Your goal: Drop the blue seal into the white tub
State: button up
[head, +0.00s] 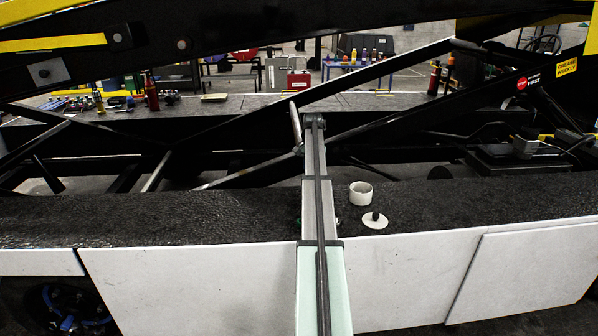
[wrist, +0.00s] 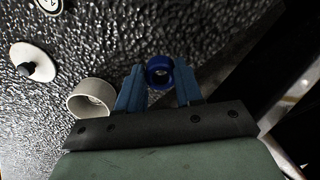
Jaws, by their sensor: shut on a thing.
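The blue seal (wrist: 159,66) is a small dark-blue ring between the two blue fingers of my gripper (wrist: 158,78) in the wrist view. The gripper is shut on it, near the fingertips. I cannot tell how high the seal is above the black surface. The white tub (wrist: 88,94) is an open, off-white round cup just left of the left finger. In the head view the tub (head: 361,197) stands upright on the black ledge, right of my arm. My arm hides the gripper and the seal in the head view.
A white disc with a dark knob (head: 374,221) lies on the black textured ledge (head: 480,203) in front of the tub. It also shows in the wrist view (wrist: 38,67). Black diagonal beams (head: 400,75) cross behind the ledge. The ledge is clear farther right.

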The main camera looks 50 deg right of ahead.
jog(key=s+d+r, duration=0.1)
jog(key=s+d, duration=1.3)
jog(key=s, duration=0.2)
jog(key=shift+s+r+n, duration=0.2)
jog(key=shift+r+n, duration=0.05)
jog(key=shift+n, duration=0.15)
jog(key=shift+f, duration=2.95)
jog(key=o, duration=1.1)
jog(key=shift+r, duration=0.1)
notch_tip(320, 180, up, 14)
jog(key=shift+f, duration=0.15)
